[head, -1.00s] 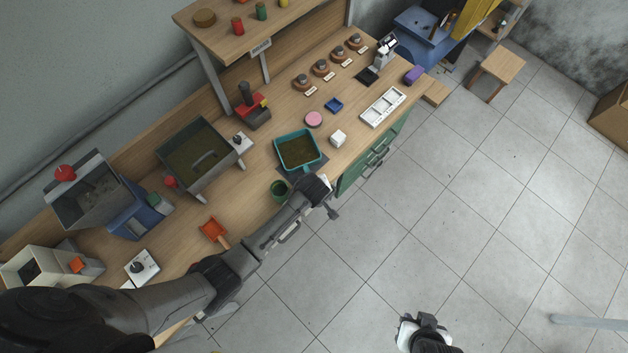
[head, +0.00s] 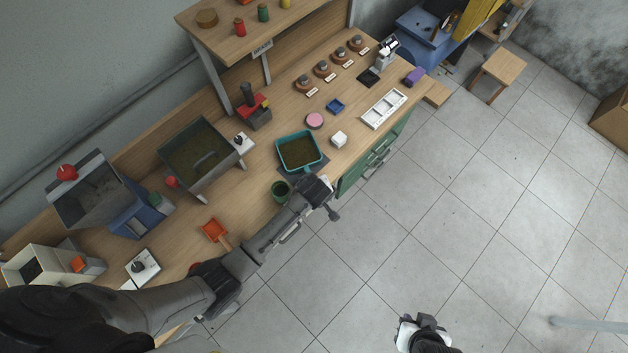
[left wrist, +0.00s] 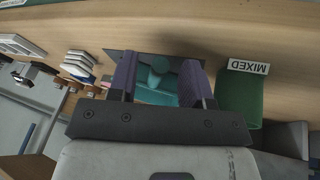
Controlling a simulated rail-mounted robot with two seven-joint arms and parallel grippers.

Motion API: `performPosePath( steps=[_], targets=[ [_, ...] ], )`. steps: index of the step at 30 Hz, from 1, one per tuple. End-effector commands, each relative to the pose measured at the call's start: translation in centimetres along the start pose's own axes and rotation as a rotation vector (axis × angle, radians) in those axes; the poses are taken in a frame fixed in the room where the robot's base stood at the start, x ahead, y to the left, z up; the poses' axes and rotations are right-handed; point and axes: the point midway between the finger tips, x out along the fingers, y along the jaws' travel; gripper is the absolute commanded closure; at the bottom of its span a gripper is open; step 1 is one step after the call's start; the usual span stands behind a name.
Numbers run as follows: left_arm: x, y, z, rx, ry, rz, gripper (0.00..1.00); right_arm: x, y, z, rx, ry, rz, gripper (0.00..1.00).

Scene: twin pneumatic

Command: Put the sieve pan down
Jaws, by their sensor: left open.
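The teal sieve pan (head: 322,157) sits on a dark mat on the bench, with a brown layer inside it. Its near side points to my left gripper (head: 318,184), which is at the bench's front edge. In the left wrist view, the two fingers of the left gripper (left wrist: 160,80) are open, one on each side of the pan's teal handle (left wrist: 158,78). Whether a finger touches the handle I cannot tell. My right gripper (head: 424,328) is over the floor at the bottom of the head view, away from the bench; its jaws are not clear.
A green cup (head: 280,191) stands close left of the left gripper; a "MIXED" label (left wrist: 248,67) is beside it in the wrist view. An orange scoop (head: 214,230) lies left.

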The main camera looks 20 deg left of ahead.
Motion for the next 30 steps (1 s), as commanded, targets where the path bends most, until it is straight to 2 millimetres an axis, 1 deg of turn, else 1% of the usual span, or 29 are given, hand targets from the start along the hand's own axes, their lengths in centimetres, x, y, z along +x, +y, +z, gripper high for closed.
performPosePath(
  steps=[1, 6, 12, 15, 21, 30],
  targets=[
    [-1.1, 0.0, 0.0, -0.002, -0.001, 0.002, 0.55, -0.3, 0.0, -0.1, 0.000, 0.000, 0.000, 0.76],
    [-4.3, 0.0, 0.0, -0.002, -0.001, 0.003, 0.55, -0.6, 0.0, -0.2, 0.000, -0.001, 0.000, 0.76],
    [-7.6, 0.0, 0.0, -0.001, -0.001, 0.002, 0.55, -0.8, 0.1, -0.2, -0.002, -0.001, 0.002, 0.76],
    [-8.7, 0.0, 0.0, -0.001, -0.001, 0.001, 0.55, -0.9, 0.2, -0.2, -0.005, -0.002, 0.004, 0.76],
    [-10.0, 0.0, 0.0, 0.000, 0.000, 0.000, 0.55, -0.9, 0.3, -0.2, -0.010, -0.002, 0.008, 0.76],
    [-10.2, -0.2, 0.0, 0.005, -0.002, -0.001, 0.55, -0.9, 0.3, -0.2, -0.009, -0.002, 0.007, 0.76]
  ],
)
